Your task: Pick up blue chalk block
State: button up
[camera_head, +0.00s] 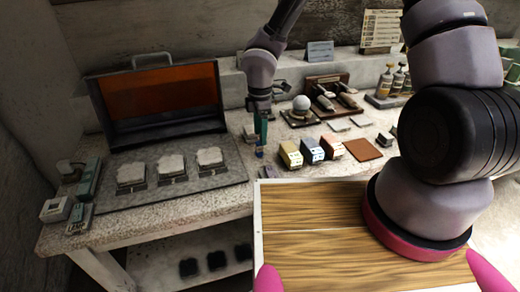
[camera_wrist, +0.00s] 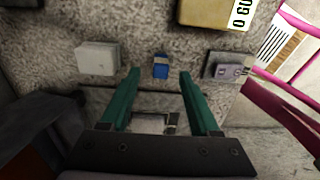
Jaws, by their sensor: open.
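The blue chalk block (camera_wrist: 161,66) is a small blue piece on the speckled stone worktop. In the wrist view it lies between and just beyond the tips of the two green fingers of my gripper (camera_wrist: 158,76), with neither finger seen touching it. In the head view my gripper (camera_head: 261,148) points down over the worktop near its front edge. The blue block (camera_head: 259,153) shows only as a small patch at the fingertips there. My gripper is open and empty.
A pale block (camera_wrist: 97,58) and a small grey fixture (camera_wrist: 228,68) flank the blue block. A yellow box (camera_head: 290,154) stands to its right with other boxes. A tray with white blocks (camera_head: 172,165) is to the left. A wooden board (camera_head: 330,210) is in front.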

aim_at(259, 142)
jog(key=shift+s+a+f, duration=0.1)
jog(key=shift+f, duration=1.3)
jog(key=shift+a+f, duration=0.1)
jog(key=shift+f, duration=1.25)
grip_shut()
